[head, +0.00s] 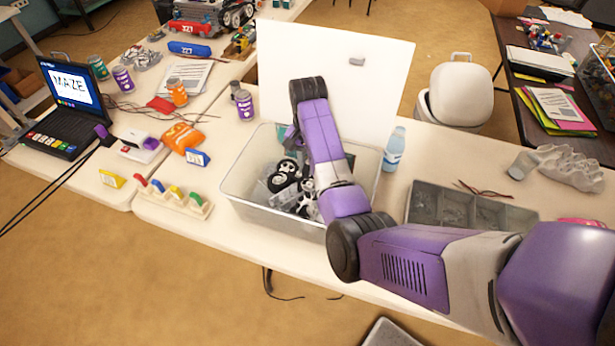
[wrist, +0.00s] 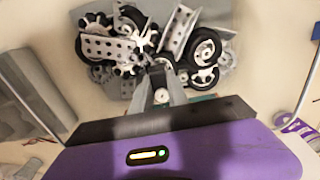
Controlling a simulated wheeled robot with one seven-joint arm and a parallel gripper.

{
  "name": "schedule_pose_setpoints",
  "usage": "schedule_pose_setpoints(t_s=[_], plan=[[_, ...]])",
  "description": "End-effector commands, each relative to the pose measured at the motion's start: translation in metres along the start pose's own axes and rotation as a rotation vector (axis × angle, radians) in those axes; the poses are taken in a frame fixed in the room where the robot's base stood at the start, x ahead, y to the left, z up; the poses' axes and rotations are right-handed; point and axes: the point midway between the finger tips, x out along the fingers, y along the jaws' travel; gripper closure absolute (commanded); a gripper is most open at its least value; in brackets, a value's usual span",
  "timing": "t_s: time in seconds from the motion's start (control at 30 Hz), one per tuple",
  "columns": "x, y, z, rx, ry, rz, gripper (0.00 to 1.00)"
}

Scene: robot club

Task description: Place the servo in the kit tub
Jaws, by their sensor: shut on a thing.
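The kit tub (head: 242,200) is a pale see-through bin on the table in the head view, holding black wheels and grey perforated parts. My arm reaches over it and hides much of its right half. My gripper (wrist: 161,88) shows in the wrist view, with its grey fingers pointing at the heap of wheels and metal parts. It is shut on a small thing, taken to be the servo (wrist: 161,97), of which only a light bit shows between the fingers. I cannot tell how high it is above the heap. The gripper is hidden in the head view.
A white panel (head: 385,70) stands up behind the tub. A water bottle (head: 394,148) stands close to its right, and a grey compartment tray (head: 425,203) farther right.

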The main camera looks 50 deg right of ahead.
Motion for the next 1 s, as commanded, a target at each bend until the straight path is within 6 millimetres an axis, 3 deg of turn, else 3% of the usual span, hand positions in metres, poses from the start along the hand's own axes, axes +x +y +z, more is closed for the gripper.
schedule_pose_setpoints(t_s=[0.43,0.87,0.9,1.0], plan=[[0.047,-0.001,0.000,0.000,0.000,-0.001,1.00],[0.054,0.000,0.000,0.000,0.001,-0.001,1.00],[0.054,-0.001,0.000,0.000,0.001,-0.001,0.77],[0.053,0.000,0.000,0.000,0.001,-0.001,0.59]])
